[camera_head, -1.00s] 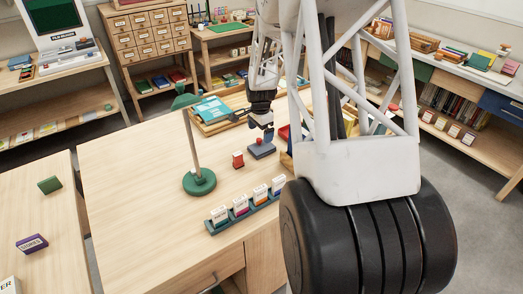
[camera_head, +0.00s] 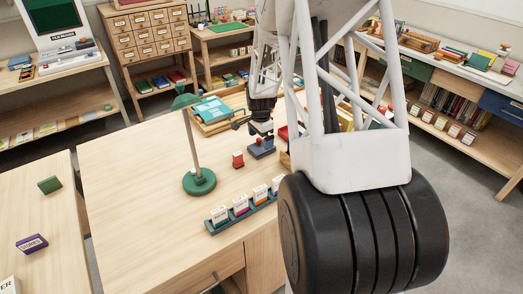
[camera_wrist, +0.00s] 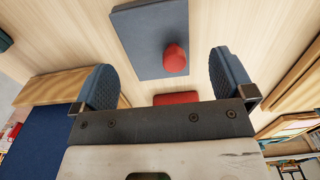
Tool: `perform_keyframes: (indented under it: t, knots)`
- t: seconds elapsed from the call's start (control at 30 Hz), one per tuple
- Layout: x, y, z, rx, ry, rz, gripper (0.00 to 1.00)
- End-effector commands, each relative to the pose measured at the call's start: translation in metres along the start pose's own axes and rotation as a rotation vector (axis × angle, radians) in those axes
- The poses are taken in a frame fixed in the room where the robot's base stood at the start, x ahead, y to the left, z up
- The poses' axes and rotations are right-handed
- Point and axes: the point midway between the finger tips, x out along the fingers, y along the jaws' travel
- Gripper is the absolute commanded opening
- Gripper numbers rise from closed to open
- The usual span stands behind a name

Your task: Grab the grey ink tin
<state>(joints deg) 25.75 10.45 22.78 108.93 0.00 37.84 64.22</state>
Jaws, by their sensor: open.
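A flat blue-grey rectangular block (camera_head: 262,150) lies on the wooden table, below my gripper (camera_head: 263,131) in the head view. It is the only thing there that fits the grey ink tin; no label shows. In the wrist view the block (camera_wrist: 145,42) lies beyond the fingertips, with a rounded red knob (camera_wrist: 175,58) on or over it. My gripper (camera_wrist: 160,72) is open, its two dark ribbed fingers apart with nothing gripped. I cannot tell its exact height above the block.
Nearby are a green-based post (camera_head: 199,182), a rack (camera_head: 217,228) of labelled cards or bottles, and a wooden tray (camera_head: 232,124) behind. The table's left part is clear.

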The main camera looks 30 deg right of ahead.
Motion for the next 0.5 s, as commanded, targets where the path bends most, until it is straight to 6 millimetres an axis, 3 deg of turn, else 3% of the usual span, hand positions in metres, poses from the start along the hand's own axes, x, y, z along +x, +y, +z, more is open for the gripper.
perform_keyframes:
  t: [0.3,0.5]
  knots:
    - [0.035,0.004,-0.002,0.000,-0.001,0.002,1.00]
    - [0.045,0.003,-0.002,0.000,0.000,0.000,1.00]
